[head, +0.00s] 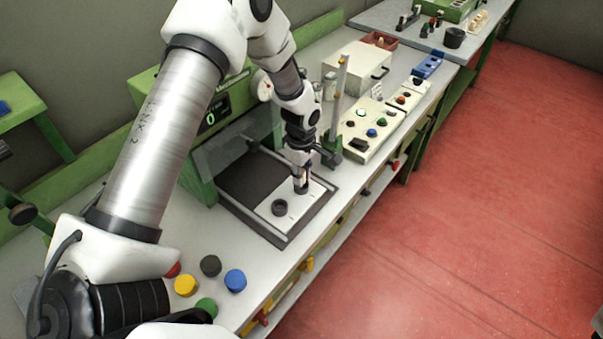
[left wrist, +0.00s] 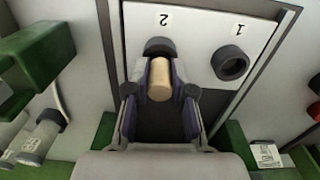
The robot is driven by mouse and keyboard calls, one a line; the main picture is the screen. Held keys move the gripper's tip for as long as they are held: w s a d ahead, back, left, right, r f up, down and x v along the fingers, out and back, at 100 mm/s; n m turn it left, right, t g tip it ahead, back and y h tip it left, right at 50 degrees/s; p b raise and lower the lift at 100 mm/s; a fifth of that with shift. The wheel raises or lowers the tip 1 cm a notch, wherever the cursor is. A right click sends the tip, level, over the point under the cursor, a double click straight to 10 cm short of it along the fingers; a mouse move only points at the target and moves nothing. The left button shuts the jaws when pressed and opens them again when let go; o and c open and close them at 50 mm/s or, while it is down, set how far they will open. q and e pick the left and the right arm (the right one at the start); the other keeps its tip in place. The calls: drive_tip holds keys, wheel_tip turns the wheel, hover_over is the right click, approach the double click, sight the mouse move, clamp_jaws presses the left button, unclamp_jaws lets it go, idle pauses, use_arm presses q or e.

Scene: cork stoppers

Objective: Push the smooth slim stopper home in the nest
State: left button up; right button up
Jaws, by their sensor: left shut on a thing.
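My left gripper (head: 301,186) points down over the white plate (head: 313,193) on the dark bed. In the left wrist view my left gripper (left wrist: 160,85) is shut on a smooth, slim, pale cork stopper (left wrist: 160,80). The stopper lies between the pads, and its far end is at the dark round nest marked 2 (left wrist: 158,46). I cannot tell how deep it sits or if it touches. The other dark nest, marked 1 (left wrist: 231,63), is empty; it also shows in the head view (head: 279,208). My right gripper is not in view.
A green machine (head: 222,112) with a clear guard stands behind the bed. A control panel (head: 370,128) with buttons stands to the right of the gripper. Several coloured caps, including a blue one (head: 235,280) and a yellow one (head: 186,285), lie at the near bench end.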

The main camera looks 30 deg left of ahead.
use_arm(q)
drive_tip(key=shift+a, duration=0.1)
drive_tip(key=shift+p, duration=0.5)
idle(0.7)
drive_tip(key=shift+f, duration=0.6)
idle(0.9)
idle(0.4)
drive_tip(key=shift+p, duration=0.3)
idle(0.4)
drive_tip(key=shift+f, duration=0.15)
idle(0.4)
